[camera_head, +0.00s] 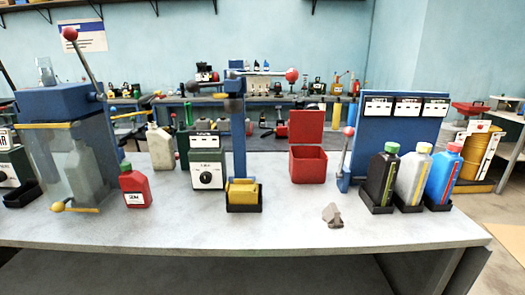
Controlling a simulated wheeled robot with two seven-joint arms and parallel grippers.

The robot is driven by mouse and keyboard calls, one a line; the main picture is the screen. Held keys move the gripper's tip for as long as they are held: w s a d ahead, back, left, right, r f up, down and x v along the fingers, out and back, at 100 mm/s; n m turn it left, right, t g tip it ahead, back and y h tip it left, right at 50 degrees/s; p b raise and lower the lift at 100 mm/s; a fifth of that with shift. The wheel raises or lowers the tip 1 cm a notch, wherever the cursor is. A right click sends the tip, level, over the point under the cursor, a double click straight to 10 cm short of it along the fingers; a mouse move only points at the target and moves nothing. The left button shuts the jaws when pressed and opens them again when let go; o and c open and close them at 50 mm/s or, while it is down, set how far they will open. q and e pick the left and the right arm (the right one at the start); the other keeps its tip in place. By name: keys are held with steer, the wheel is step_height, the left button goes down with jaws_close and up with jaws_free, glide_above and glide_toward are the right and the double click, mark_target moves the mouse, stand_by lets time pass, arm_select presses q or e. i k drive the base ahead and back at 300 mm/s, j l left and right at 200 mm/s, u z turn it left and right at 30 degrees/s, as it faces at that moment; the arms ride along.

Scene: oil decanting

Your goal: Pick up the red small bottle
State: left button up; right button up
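The red small bottle (137,190) stands upright on the grey table (290,225), left of the middle. It has a green cap and a white label on its front. It is just right of the clear-walled tank of a blue machine (60,104). Neither of my grippers shows in the head view.
A white canister (160,148) stands behind the bottle, and a green box with a dial (206,175) is to its right. A yellow piece (243,193) sits in a black holder. An open red box (308,165), a crumpled grey cloth (332,215) and black (381,178), grey (413,178) and blue (443,176) bottles are further right. The front strip is mostly clear.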

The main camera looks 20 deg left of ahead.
mark_target(136, 188)
steer(key=u, duration=1.45)
steer(key=i+z, duration=0.4)
steer(key=i+j+z, duration=0.2)
steer(key=i+z, duration=0.2)
